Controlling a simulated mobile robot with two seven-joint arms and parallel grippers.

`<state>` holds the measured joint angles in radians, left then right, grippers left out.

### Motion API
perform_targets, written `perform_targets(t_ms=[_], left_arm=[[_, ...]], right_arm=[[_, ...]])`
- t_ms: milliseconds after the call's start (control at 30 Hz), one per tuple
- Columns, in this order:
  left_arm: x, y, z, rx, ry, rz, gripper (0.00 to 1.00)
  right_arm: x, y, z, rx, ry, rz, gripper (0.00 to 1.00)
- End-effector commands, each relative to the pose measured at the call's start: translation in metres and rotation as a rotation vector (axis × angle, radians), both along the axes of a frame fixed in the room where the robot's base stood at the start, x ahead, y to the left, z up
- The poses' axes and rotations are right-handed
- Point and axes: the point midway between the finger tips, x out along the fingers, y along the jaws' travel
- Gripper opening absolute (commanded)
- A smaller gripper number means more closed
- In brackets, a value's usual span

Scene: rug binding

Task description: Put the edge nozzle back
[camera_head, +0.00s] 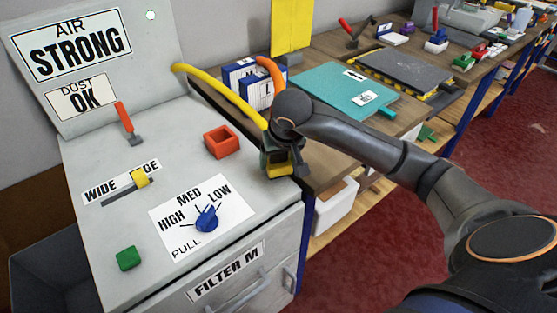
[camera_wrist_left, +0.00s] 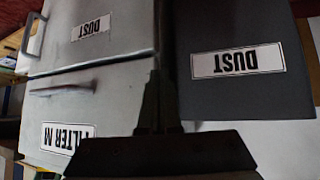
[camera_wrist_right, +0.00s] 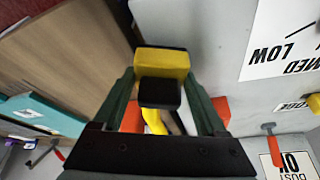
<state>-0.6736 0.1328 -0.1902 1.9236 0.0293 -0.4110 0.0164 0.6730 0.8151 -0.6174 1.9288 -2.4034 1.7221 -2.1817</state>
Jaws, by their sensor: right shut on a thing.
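My right gripper (camera_head: 281,160) is shut on the edge nozzle, a yellow block with a black end (camera_wrist_right: 161,62), which also shows in the head view (camera_head: 284,170). It holds the nozzle at the right edge of the grey machine's top. A yellow hose (camera_head: 222,86) runs from the machine's back to the nozzle. A square red holder (camera_head: 221,142) with an open top sits on the machine, left of the gripper and apart from it. My left gripper (camera_wrist_left: 160,98) shows only in the left wrist view, with its fingers together and empty, before grey drawers.
The grey machine top (camera_head: 90,160) carries a red-handled lever (camera_head: 125,118), a yellow slider (camera_head: 139,177), a blue knob (camera_head: 207,218) and a green button (camera_head: 128,258). A wooden bench to the right holds blue-and-white boxes (camera_head: 240,73), an orange curved piece (camera_head: 271,70) and a teal mat (camera_head: 330,88).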

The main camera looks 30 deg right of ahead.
Motion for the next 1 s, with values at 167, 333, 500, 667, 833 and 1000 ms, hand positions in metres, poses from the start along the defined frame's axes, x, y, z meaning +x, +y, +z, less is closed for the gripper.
perform_targets(t_ms=[167, 333, 500, 667, 833, 1000], left_arm=[[0.0009, -0.0006, 0.0023, -0.001, -0.005, 0.0, 0.0], [0.001, -0.0007, 0.0021, -0.002, -0.005, 0.0, 0.0], [0.0007, -0.0013, -0.0032, -0.002, -0.003, -0.001, 0.0], [0.0005, -0.0024, -0.001, -0.003, -0.001, -0.003, 0.0], [0.0009, -0.0028, -0.0002, -0.004, -0.002, -0.004, 0.0], [0.001, -0.003, 0.0019, -0.004, -0.002, -0.004, 0.0]], right_arm=[[0.0004, 0.0001, -0.0089, 0.002, -0.003, -0.001, 0.14], [0.0005, -0.0001, -0.0086, 0.001, -0.004, 0.0, 0.14], [0.0005, -0.0004, -0.0138, 0.0, -0.003, -0.001, 0.14], [0.0001, -0.0001, -0.0123, 0.001, -0.001, -0.001, 0.92], [0.0001, 0.0, -0.0122, 0.001, -0.001, -0.001, 1.0], [0.0001, 0.0001, -0.0103, 0.002, -0.002, 0.0, 1.0]])
